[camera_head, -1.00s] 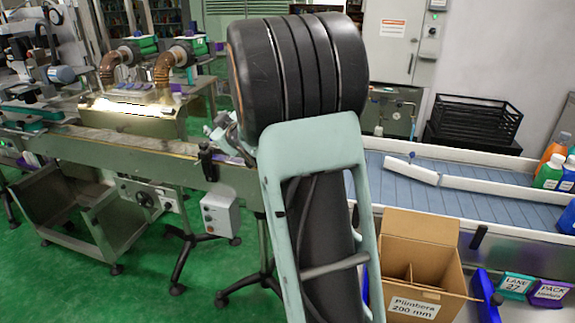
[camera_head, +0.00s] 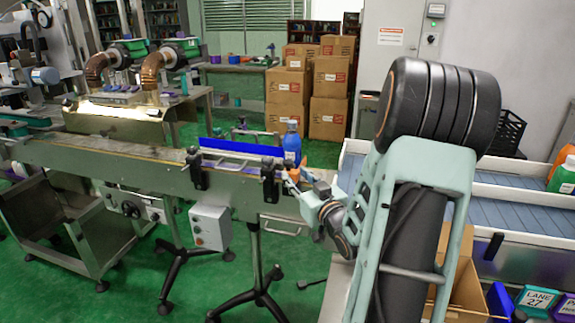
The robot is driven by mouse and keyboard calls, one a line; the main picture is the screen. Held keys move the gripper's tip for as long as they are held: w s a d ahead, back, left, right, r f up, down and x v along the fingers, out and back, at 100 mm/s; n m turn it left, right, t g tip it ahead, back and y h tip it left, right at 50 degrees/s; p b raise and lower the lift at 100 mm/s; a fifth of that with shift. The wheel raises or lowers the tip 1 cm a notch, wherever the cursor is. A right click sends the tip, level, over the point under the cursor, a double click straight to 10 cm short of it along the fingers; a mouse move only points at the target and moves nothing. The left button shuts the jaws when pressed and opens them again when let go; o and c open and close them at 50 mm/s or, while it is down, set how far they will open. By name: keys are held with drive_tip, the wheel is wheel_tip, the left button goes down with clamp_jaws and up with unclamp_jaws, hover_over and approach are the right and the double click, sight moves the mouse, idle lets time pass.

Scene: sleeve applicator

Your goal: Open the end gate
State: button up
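My gripper (camera_head: 291,184) is at the right end of the narrow conveyor (camera_head: 130,160), close to a black clamp (camera_head: 269,178) on its side. The gripper is small and partly hidden by my wrist, so I cannot tell whether its fingers are open or touch anything. A blue bottle (camera_head: 291,144) stands at this conveyor end, just behind the gripper. A blue strip (camera_head: 240,146) and a metal rail (camera_head: 228,162) run along the end section. I cannot make out which part is the end gate or whether it is open.
My arm covers the centre right and hides part of the wide blue-grey conveyor (camera_head: 525,194). An open cardboard box (camera_head: 467,290) stands in front of it. Stacked cartons (camera_head: 288,92) stand at the back. A grey control box (camera_head: 211,228) hangs below the narrow conveyor.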

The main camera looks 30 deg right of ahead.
sight(290, 164)
drive_tip(key=shift+m+h, duration=0.4)
drive_tip(key=w+d, duration=0.1)
drive_tip(key=w, duration=0.2)
drive_tip(key=w+d, duration=0.1)
drive_tip(key=w, duration=0.2)
drive_tip(key=w+d, duration=0.1)
drive_tip(key=w, duration=0.2)
drive_tip(key=shift+w+f+b, duration=0.2)
drive_tip(key=shift+w+b, duration=0.1)
drive_tip(key=shift+b, duration=0.1)
drive_tip(key=shift+c, duration=0.2)
clamp_jaws()
